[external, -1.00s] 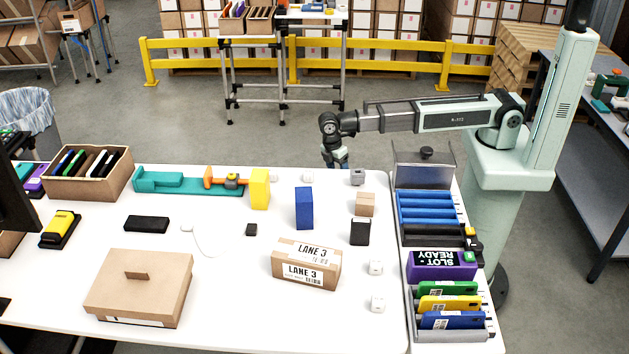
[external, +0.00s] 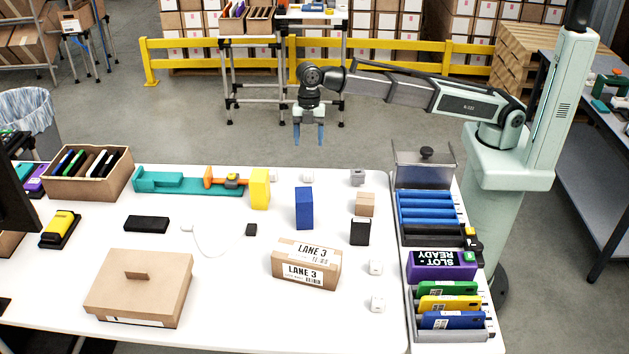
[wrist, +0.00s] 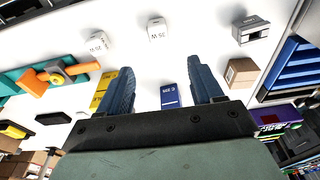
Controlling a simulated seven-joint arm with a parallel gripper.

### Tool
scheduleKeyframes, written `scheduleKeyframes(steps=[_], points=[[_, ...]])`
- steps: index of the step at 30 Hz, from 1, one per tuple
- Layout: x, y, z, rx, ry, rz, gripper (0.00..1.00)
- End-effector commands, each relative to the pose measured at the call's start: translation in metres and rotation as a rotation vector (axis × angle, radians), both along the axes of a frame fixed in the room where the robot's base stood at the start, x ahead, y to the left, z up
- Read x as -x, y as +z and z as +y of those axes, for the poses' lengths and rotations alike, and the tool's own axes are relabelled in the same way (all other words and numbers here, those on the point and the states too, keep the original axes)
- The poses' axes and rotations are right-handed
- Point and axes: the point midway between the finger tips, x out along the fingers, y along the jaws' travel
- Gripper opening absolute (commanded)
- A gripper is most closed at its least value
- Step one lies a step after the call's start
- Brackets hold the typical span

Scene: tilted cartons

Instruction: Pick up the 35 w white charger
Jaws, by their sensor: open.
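The white charger labelled 35 W (wrist: 157,31) stands on the white table; in the external view it is a small white block (external: 308,177) near the back edge. Another white charger (wrist: 98,43), whose label seems to read 25 W, stands to its left, beside the yellow box. My gripper (external: 309,140) is open and empty, fingers pointing down, raised beyond the table's back edge and apart from the charger. In the wrist view its two fingers (wrist: 162,72) are spread, with the 35 W charger above the gap between them.
A blue box (external: 304,208) and a yellow box (external: 260,189) stand near the chargers. A grey block (external: 357,177) and a small carton (external: 365,204) are to the right. A LANE 3 carton (external: 306,264) lies nearer the front. More white chargers (external: 376,268) stand at the right.

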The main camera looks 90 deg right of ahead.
Motion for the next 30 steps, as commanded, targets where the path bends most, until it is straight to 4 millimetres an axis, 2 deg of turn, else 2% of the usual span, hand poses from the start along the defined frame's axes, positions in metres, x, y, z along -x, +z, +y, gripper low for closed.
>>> scheduleKeyframes(steps=[6,12,23,30], points=[[0.001,-0.038,0.005,0.001,-0.001,0.003,0.66],[0.001,-0.065,0.009,0.001,-0.002,0.001,0.66],[0.0,-0.081,0.01,0.001,-0.003,0.001,0.66],[-0.001,-0.108,0.007,0.002,-0.004,0.003,0.66]])
